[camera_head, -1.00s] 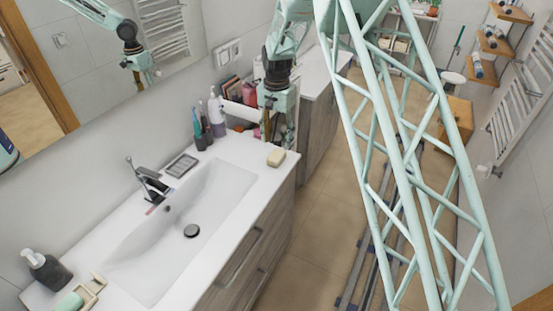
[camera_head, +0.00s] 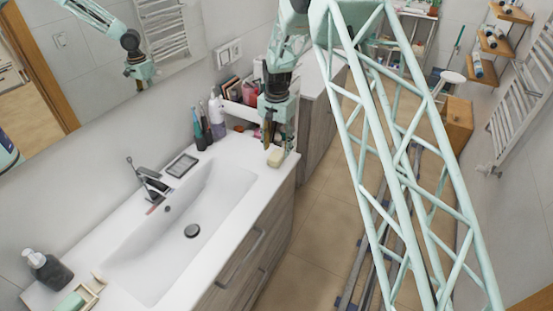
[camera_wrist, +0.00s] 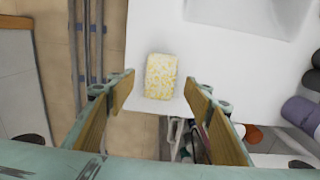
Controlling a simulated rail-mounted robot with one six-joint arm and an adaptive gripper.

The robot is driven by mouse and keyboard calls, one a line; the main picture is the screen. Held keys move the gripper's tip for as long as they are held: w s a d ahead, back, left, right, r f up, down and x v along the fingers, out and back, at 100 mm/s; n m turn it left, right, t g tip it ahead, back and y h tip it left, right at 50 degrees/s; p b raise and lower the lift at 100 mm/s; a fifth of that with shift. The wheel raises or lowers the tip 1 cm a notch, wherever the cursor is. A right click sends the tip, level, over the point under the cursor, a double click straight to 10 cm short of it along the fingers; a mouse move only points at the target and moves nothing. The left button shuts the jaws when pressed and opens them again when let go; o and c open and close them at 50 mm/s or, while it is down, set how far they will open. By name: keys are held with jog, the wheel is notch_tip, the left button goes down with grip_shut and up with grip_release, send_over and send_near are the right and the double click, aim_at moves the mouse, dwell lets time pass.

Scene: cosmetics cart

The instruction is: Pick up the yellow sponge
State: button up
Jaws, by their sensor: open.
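The yellow sponge (camera_wrist: 160,76) is a small pale yellow speckled block. It lies on the corner of the white sink counter (camera_head: 253,183), near the counter's front edge. It also shows in the head view (camera_head: 275,158), just below my gripper. My gripper (camera_head: 278,146) is above the counter corner, pointing down. In the wrist view my gripper (camera_wrist: 161,88) has its two fingers spread wide, with the sponge between and slightly beyond the fingertips. The gripper is open and empty. The gap between fingertips and sponge is hard to judge.
Bottles (camera_head: 217,115) and toothbrush cups stand by the wall, left of my gripper. The basin (camera_head: 190,225) and faucet (camera_head: 150,182) are nearer the camera. A dark soap dispenser (camera_head: 47,270) and a green soap (camera_head: 70,304) sit at the near left.

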aim_at(277, 155)
jog(key=shift+f, duration=2.15)
jog(key=c, duration=1)
